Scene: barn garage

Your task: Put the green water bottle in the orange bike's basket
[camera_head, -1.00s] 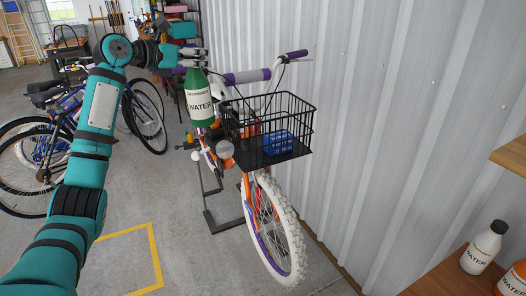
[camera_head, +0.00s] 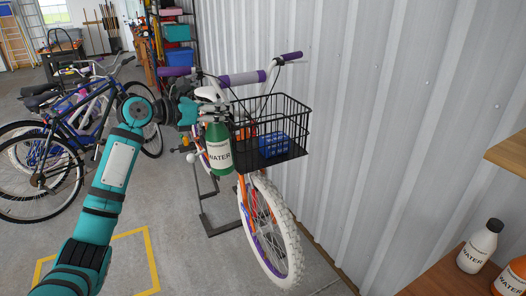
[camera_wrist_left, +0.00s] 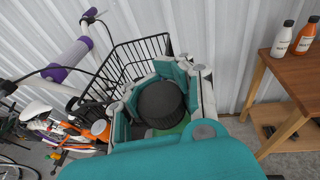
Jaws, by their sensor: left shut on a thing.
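The green water bottle (camera_head: 218,148), with a white WATER label, hangs upright just left of the basket. My left gripper (camera_head: 210,112) is shut on it near the top. In the left wrist view the bottle's dark cap (camera_wrist_left: 160,102) sits between the fingers of my left gripper (camera_wrist_left: 162,92). My right gripper is not in view.
Other bikes (camera_head: 75,130) stand at the left. A corrugated metal wall (camera_head: 400,110) runs along the right. A wooden table (camera_head: 450,280) at the lower right carries a white bottle (camera_head: 480,247) and an orange bottle (camera_head: 512,278). Open floor lies in front of the bikes.

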